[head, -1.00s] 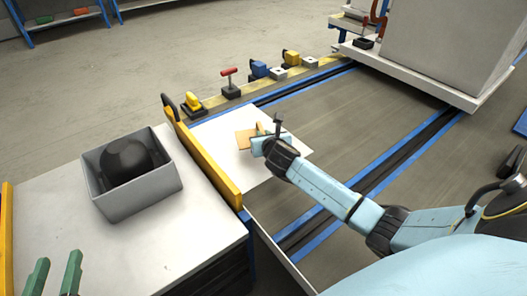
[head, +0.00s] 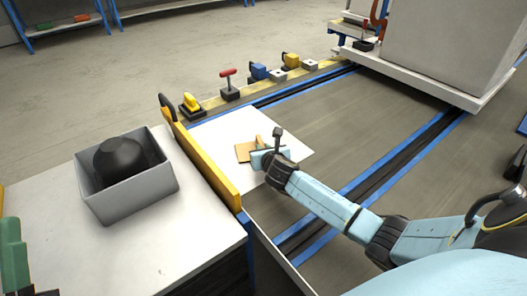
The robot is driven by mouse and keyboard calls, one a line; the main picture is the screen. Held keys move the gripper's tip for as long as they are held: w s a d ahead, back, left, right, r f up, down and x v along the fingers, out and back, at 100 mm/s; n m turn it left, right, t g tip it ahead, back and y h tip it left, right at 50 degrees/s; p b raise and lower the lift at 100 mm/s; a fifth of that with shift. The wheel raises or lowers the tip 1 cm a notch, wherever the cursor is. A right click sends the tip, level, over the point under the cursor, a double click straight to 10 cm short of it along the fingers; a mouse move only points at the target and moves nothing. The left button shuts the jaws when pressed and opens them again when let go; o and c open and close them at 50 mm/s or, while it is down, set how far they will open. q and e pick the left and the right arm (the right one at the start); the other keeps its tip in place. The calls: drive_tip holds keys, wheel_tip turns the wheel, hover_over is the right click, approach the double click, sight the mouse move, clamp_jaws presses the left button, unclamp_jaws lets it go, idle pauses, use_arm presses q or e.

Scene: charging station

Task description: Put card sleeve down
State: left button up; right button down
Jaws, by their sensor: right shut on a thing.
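The card sleeve (head: 244,151) is a small tan, flat piece over the white board (head: 220,133). My right gripper (head: 262,150) is at its right edge and is shut on it. The gripper's body and fingers hide part of the sleeve, and I cannot tell whether the sleeve touches the board. The right arm reaches in from the right. My left gripper does not show clearly; only a green piece shows at the lower left edge.
A grey bin (head: 130,197) with a black round object (head: 122,160) stands on the white table (head: 190,240). A yellow rail (head: 207,165) edges the table. Blue-edged tracks run to the right. Red, yellow and blue-handled items line the far strip. A large grey box (head: 445,45) stands at the back right.

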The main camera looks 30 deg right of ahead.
drive_tip(key=shift+f, duration=0.1)
drive_tip(key=c, duration=1.4)
unclamp_jaws()
drive_tip(key=shift+c, duration=0.2)
